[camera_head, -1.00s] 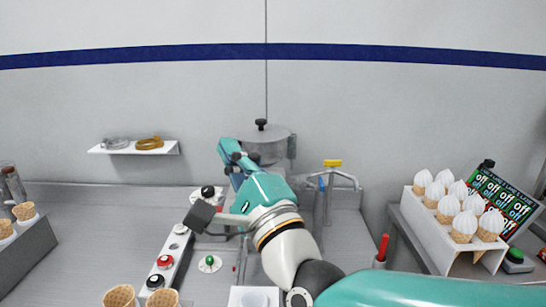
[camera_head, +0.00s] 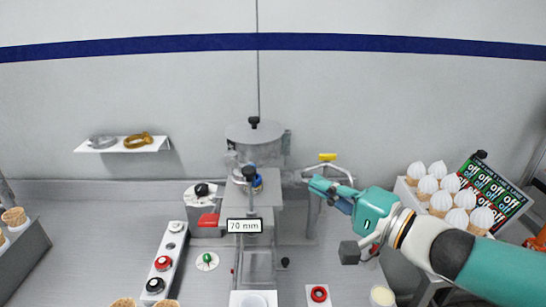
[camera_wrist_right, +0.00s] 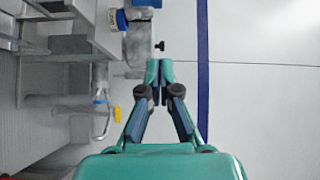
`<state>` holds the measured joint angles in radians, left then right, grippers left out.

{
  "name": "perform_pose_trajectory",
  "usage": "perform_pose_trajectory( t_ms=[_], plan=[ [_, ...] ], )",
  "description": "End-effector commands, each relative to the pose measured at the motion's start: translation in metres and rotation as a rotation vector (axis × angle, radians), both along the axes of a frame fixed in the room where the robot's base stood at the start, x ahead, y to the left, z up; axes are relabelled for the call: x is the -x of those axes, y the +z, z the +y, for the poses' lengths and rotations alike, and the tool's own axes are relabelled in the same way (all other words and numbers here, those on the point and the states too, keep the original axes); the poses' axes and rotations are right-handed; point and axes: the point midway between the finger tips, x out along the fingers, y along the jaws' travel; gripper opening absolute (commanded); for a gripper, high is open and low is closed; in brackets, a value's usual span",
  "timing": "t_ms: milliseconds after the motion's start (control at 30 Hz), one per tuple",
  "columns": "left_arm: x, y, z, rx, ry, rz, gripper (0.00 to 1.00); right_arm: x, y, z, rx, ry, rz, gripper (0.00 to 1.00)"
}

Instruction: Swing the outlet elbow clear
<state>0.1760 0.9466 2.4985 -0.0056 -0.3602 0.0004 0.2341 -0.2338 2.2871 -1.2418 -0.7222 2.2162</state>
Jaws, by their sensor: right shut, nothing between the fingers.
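A curved grey tube (camera_head: 343,171), which looks like the outlet elbow, stands at the right of the steel machine in the head view, below a yellow handle (camera_head: 328,157). It also seems to show left of my fingers in the wrist view (camera_wrist_right: 106,122). My right gripper (camera_head: 314,184) is shut and empty. Its fingertips are in front of the tube and hide part of it; I cannot tell whether they touch. In the wrist view the shut fingertips (camera_wrist_right: 160,64) have nothing between them. My left gripper is not in view.
The lidded hopper (camera_head: 256,136) stands at the back centre, with a "70 mm" label (camera_head: 244,226) before it. A control strip (camera_head: 168,260) lies left. A shelf with rings (camera_head: 120,145) hangs on the wall.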

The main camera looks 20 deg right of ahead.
Motion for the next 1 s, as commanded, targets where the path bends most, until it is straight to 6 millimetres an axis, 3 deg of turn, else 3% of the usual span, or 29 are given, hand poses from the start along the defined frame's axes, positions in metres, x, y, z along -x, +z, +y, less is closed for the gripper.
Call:
perform_pose_trajectory(
  t_ms=[167,633,767,1000],
  plan=[
    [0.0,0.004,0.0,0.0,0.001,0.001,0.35,-0.004,-0.002,-0.013,0.0,-0.032,0.014,0.0],
    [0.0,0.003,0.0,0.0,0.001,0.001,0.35,-0.011,-0.002,-0.009,0.0,-0.027,0.012,0.0],
    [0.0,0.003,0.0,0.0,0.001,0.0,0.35,-0.024,-0.002,-0.001,-0.001,-0.024,0.013,0.0],
    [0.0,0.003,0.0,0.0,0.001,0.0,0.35,-0.066,-0.003,0.019,-0.001,-0.022,0.015,0.0]
  ],
)
